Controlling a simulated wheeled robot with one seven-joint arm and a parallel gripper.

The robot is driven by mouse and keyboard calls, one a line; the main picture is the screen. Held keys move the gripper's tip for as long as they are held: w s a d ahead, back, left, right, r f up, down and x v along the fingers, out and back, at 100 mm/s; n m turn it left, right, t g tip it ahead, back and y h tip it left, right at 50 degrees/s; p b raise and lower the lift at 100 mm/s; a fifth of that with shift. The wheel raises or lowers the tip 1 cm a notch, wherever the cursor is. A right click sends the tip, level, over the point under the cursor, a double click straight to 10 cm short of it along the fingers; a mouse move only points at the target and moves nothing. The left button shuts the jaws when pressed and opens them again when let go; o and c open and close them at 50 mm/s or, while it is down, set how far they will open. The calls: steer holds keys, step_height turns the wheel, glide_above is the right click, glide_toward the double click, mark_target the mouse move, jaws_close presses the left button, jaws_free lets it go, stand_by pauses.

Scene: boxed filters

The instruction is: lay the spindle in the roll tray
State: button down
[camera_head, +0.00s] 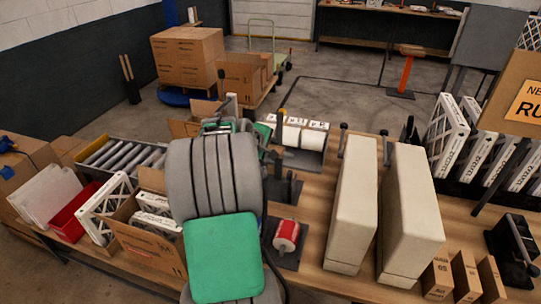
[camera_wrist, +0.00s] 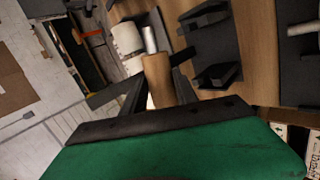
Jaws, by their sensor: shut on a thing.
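My gripper (camera_wrist: 158,88) is shut on a tan cylinder with a silver end, which looks like the spindle (camera_wrist: 157,73). One dark finger lies on each side of it. The silver end points away from my gripper, towards a white roll (camera_wrist: 126,40) in the wrist view. In the head view, my grey and green arm hides most of my gripper and the spindle. The roll tray appears to be the dark tray (camera_head: 302,160) holding several white rolls at the back of the bench. I cannot tell whether the spindle touches it.
Two tall cream blocks (camera_head: 354,205) stand right of the tray. A red and white roll (camera_head: 287,236) sits on a dark base in front. Dark brackets (camera_wrist: 220,72) are close beside my gripper. An open carton of filters (camera_head: 150,235) stands left of my arm.

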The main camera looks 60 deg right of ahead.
steer(key=shift+r, duration=1.1)
